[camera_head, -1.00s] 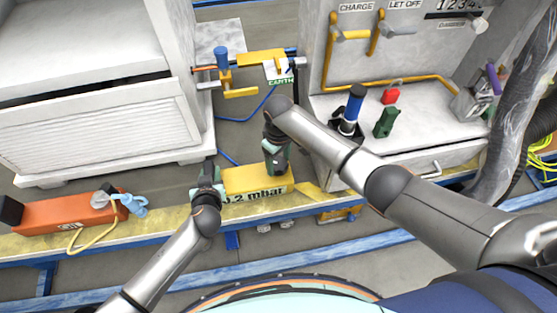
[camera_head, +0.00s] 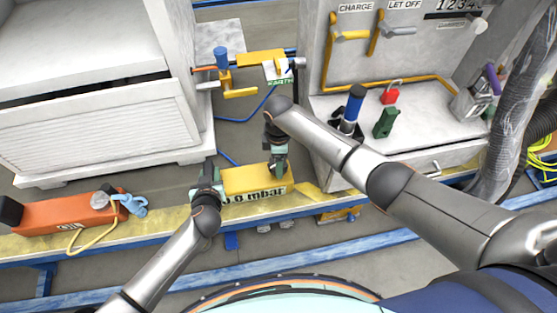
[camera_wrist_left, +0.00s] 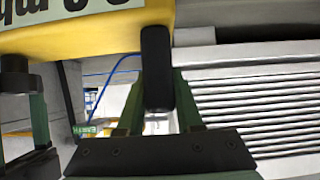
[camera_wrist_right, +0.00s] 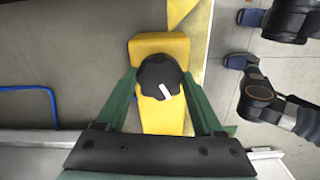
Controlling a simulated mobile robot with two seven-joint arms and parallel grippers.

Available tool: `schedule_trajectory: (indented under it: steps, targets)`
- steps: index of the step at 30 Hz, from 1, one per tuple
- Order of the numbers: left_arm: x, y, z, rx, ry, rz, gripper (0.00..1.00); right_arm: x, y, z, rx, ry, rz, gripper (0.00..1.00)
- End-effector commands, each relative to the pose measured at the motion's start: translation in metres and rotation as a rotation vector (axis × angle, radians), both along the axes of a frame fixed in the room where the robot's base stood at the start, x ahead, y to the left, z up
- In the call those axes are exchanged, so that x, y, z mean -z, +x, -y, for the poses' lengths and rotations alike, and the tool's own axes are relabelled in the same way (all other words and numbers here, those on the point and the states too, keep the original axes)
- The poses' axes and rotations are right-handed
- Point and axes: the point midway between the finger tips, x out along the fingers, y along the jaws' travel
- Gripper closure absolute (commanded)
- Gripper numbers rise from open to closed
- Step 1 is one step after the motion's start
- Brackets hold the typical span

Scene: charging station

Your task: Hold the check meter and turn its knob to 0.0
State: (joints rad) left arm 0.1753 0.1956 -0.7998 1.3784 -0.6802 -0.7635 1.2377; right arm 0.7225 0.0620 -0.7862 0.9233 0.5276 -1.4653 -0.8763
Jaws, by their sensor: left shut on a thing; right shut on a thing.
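The yellow check meter (camera_head: 258,181) lies on the yellow ledge, its display facing me. The display reads 0.0 mbar, its left end partly hidden by my left gripper. My left gripper (camera_head: 208,180) is shut on the meter's left end; in the left wrist view its fingers hold a black handle (camera_wrist_left: 157,75) beside the yellow body (camera_wrist_left: 90,38). My right gripper (camera_head: 277,166) comes from above over the meter's right part. In the right wrist view its green fingers are shut on the black knob (camera_wrist_right: 158,72), whose white mark points to the lower right.
An orange device (camera_head: 65,213) with a yellow hose and blue clip lies left on the ledge. A white cabinet (camera_head: 100,115) stands behind it. The charging panel (camera_head: 420,70) stands at right, with a blue-black cylinder (camera_head: 352,105), red padlock (camera_head: 390,96) and green item (camera_head: 385,122) on its shelf.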

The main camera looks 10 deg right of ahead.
Motion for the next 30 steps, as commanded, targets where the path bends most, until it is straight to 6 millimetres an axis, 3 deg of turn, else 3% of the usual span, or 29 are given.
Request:
schedule_trajectory:
  steps: [21, 22, 30]
  targets:
    - [0.0005, -0.0002, -0.0003, -0.001, 0.001, -0.001, 1.0, -0.0004, 0.0006, 0.0003, -0.073, 0.0, 0.001, 0.87]
    - [0.0005, -0.0002, -0.0003, -0.001, 0.001, -0.001, 1.0, -0.0004, 0.0006, 0.0002, -0.073, 0.0, 0.001, 0.28]
    - [0.0005, -0.0003, -0.0003, -0.001, 0.001, -0.001, 1.0, -0.0002, 0.0003, 0.0001, -0.072, 0.0, 0.001, 0.01]
